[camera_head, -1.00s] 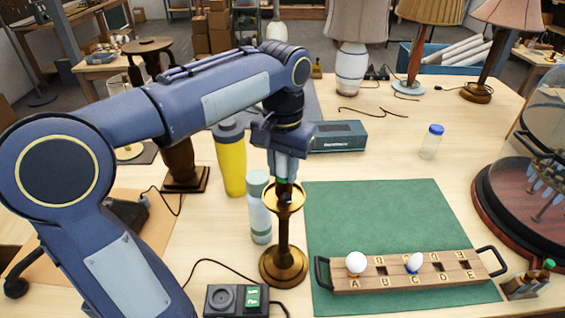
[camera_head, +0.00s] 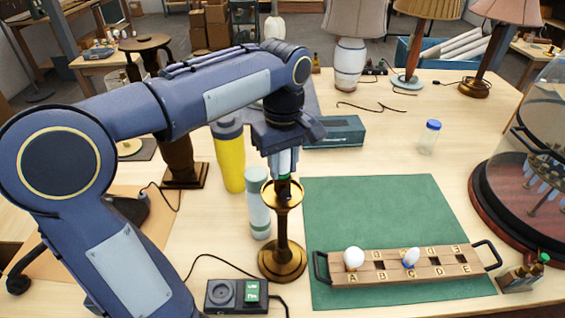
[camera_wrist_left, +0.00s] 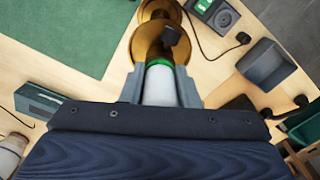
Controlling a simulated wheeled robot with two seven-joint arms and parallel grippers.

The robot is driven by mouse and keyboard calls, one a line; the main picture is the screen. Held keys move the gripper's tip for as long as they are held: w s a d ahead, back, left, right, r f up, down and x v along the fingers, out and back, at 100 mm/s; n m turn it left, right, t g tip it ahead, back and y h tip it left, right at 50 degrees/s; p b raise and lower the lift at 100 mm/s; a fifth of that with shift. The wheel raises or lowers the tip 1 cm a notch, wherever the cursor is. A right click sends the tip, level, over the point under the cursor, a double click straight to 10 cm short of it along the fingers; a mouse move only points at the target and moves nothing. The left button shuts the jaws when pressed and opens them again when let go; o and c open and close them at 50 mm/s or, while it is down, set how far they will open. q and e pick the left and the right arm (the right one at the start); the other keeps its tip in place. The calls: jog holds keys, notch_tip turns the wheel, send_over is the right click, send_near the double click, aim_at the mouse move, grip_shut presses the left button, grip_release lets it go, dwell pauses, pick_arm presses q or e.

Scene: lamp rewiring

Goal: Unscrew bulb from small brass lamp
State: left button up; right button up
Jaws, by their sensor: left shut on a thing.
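The small brass lamp (camera_head: 283,262) stands upright on the table, with a round base, slim stem and brass cup at its top. My left gripper (camera_head: 284,176) points straight down over the cup and is shut on the bulb. In the left wrist view the bulb (camera_wrist_left: 159,84) shows as a pale cylinder with a green band between the two fingers (camera_wrist_left: 160,92). The brass cup (camera_wrist_left: 150,42) lies just beyond it. The bulb's lower end and socket are mostly hidden, so I cannot tell whether the thread is still engaged. My right gripper is not in view.
A wooden rack (camera_head: 400,268) with two white bulbs lies on the green mat (camera_head: 370,205). A pale bottle (camera_head: 259,205) and a yellow bottle (camera_head: 230,160) stand close behind the lamp. A black tester box (camera_head: 236,295) is in front. The mat's back half is clear.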

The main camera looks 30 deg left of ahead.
pick_arm(q)
jog(key=shift+n, duration=0.6)
jog(key=o, duration=1)
